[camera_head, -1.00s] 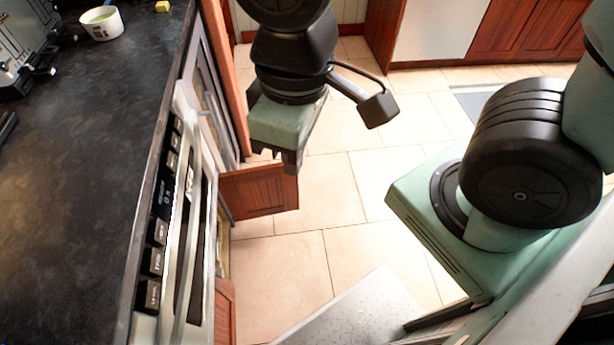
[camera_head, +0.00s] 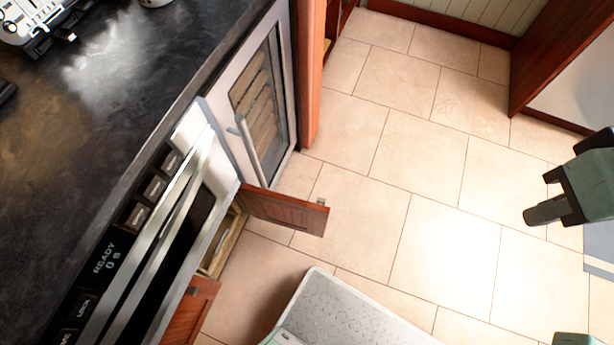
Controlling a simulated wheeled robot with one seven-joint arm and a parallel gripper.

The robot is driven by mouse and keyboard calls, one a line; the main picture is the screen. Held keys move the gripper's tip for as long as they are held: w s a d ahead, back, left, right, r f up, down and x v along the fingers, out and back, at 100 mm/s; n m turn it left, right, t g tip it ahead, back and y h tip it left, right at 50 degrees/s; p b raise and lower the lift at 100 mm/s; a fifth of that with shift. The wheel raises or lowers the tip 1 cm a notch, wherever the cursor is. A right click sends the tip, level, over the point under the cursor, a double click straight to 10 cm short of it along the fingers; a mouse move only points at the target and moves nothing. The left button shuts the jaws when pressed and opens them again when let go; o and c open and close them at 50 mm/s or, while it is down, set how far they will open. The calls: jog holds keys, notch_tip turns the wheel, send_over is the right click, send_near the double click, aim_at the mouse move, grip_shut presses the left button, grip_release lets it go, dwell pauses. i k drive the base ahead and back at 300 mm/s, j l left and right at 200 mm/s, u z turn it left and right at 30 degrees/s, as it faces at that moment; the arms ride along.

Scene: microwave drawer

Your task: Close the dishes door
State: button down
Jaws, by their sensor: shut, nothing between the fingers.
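Two red-brown wooden cabinet doors stand open below the oven front. The far door (camera_head: 285,208) juts out over the floor, with a small metal fitting at its free end. The near door (camera_head: 190,312) is partly hidden by the oven front. Between them shows a light wooden cabinet interior (camera_head: 222,248); no dishes can be made out. I cannot tell which door is the dishes door. My gripper (camera_head: 532,213) is at the right edge, partly cut off, shut and empty, well apart from both doors.
The oven front (camera_head: 165,225) with its long handle and the dark counter (camera_head: 80,150) run along the left. A glass-fronted appliance (camera_head: 262,95) stands beyond the far door. The tiled floor (camera_head: 400,190) is clear between the doors and my gripper.

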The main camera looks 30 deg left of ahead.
aim_at(308, 217)
jog(key=i, duration=1.9)
jog(key=i+u, duration=0.1)
jog(key=i, duration=0.45)
jog(key=i+l+u, duration=0.1)
jog(key=i, duration=0.4)
jog(key=i+l+u, duration=0.15)
jog(key=i, duration=0.4)
jog(key=u, duration=4.5)
jog(key=k+l+u, duration=0.3)
jog(key=i+j, duration=0.1)
